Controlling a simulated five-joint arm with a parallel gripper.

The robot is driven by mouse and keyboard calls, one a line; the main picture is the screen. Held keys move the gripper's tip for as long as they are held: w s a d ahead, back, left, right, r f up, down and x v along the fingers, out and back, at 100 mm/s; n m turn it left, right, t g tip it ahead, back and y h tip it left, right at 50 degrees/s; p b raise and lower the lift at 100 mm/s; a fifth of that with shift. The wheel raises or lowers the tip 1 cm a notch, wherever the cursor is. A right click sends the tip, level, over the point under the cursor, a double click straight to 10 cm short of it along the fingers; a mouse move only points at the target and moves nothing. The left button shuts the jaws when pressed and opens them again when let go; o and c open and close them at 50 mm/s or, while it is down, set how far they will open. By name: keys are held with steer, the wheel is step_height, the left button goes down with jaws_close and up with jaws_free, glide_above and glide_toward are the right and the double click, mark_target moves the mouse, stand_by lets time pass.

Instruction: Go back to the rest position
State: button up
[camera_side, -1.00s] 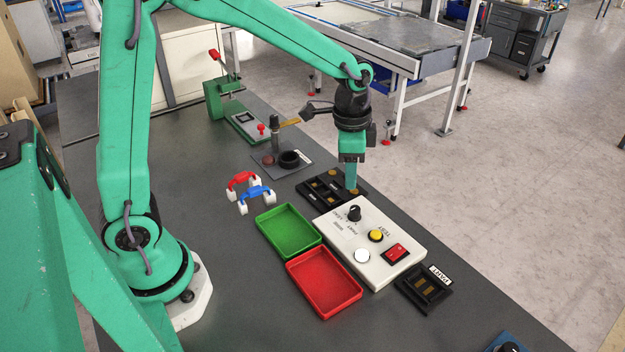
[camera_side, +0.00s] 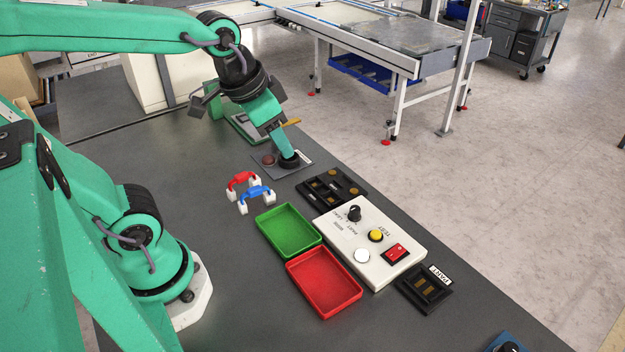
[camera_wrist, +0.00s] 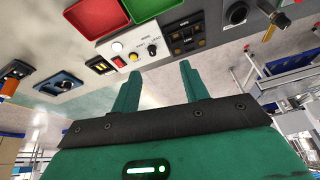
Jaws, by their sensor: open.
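My gripper (camera_side: 286,153) is green and hangs in the side view in front of the grey plate with a black ring at the back of the bench. In the wrist view my gripper (camera_wrist: 160,83) shows two green fingers held apart with nothing between them. In the side view it covers part of the ring and plate, and I cannot tell how far it stands from them. My upper arm stretches across the top left of the side view.
A white control box (camera_side: 335,243) with knob and buttons stands beside a green tray (camera_side: 268,222) and a red tray (camera_side: 296,262). Behind it lies a black slotted holder (camera_side: 318,199). Red (camera_side: 241,178) and blue (camera_side: 256,192) handles stand left of it. Bare bench lies at the front.

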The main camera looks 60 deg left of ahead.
steer(key=shift+n+t, duration=0.5)
steer(key=shift+n, duration=0.4)
steer(key=shift+s+a+r, duration=0.1)
steer(key=shift+s+a, duration=0.1)
steer(key=shift+s, duration=0.8)
steer(key=shift+s+a, duration=0.15)
steer(key=shift+s, duration=0.85)
